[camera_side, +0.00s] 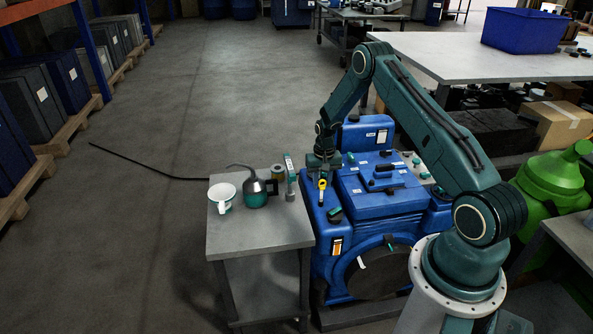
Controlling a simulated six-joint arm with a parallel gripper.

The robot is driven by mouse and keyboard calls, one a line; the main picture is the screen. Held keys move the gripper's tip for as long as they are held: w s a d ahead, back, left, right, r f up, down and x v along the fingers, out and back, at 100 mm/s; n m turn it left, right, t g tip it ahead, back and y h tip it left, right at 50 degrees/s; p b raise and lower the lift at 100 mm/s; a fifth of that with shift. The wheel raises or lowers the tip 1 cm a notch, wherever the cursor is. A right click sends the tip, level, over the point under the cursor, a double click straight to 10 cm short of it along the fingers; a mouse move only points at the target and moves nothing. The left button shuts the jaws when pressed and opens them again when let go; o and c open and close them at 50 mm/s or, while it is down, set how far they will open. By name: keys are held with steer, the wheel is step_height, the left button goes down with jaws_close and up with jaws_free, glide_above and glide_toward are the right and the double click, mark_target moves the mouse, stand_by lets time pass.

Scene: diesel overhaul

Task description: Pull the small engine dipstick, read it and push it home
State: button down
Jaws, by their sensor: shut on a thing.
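The small blue engine (372,205) stands in the middle of the view, beside a grey side table. The dipstick (321,188) shows a yellow handle at the engine's left side, in front of a blue panel. My gripper (321,172) points down at the handle from above and is shut on it. The fingertips are small and partly dark here. A thin dark part shows below the yellow handle. I cannot tell whether the dipstick is seated in its tube or partly drawn, and no marks on it can be read.
The grey side table (245,240) at left holds a white cup (222,196), a dark oil can (256,192) with a thin spout, a small tin (278,173) and an upright teal-and-white item (290,177). A green machine (555,185) stands at right. Floor at left is mostly clear.

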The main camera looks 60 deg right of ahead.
mark_target(322, 179)
step_height(322, 179, up, 5)
steer(key=shift+r, duration=0.15)
steer(key=c, duration=1)
jaws_free()
step_height(322, 179, up, 14)
steer(key=shift+f, duration=0.1)
